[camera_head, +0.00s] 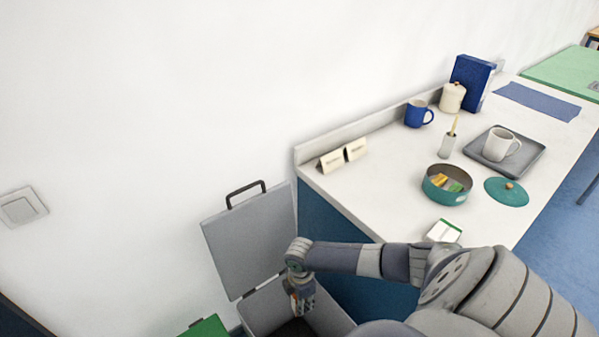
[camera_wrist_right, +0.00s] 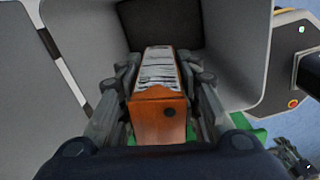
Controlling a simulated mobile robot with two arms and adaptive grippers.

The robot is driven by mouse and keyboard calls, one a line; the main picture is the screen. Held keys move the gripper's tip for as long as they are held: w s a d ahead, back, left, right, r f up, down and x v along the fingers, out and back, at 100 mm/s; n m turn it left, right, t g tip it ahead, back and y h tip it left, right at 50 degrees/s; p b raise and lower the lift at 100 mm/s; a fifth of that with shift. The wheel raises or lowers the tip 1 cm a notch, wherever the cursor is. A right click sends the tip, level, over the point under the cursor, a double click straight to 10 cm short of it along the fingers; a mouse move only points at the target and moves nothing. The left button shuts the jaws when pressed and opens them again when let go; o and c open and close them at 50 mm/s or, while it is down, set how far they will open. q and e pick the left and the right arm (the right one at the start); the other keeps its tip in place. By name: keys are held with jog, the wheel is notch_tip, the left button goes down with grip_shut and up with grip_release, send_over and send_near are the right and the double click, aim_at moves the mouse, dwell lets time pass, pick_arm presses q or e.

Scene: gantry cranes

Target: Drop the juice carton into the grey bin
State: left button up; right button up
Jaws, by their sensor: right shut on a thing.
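The grey bin (camera_head: 255,312) stands on the floor left of the counter, its hinged lid (camera_head: 250,240) raised. My right gripper (camera_head: 301,296) is over the bin's opening, pointing down. In the right wrist view the gripper (camera_wrist_right: 158,95) is shut on the juice carton (camera_wrist_right: 160,118), an orange-brown box with a printed, striped side and a dark round spot on its end. The bin's dark inside (camera_wrist_right: 160,22) shows beyond the carton. In the head view the carton is mostly hidden by the gripper. A dark jointed part at the wrist view's lower right may be my left gripper.
The white counter (camera_head: 395,200) bears a teal bowl (camera_head: 435,193), its lid (camera_head: 507,192), a grey tray (camera_head: 530,165) with a white mug (camera_head: 500,144), a blue mug (camera_head: 417,114) and small cards (camera_head: 343,156). A green container (camera_head: 206,327) stands left of the bin, close to the wall.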

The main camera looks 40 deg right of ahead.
notch_tip(320, 180, down, 4)
jog(key=b, duration=0.3)
jog(key=shift+f, duration=0.1)
jog(key=o, duration=1.3)
jog(key=shift+c, duration=0.2)
notch_tip(320, 180, up, 12)
jog(key=shift+r, duration=0.1)
jog(key=shift+s, duration=0.1)
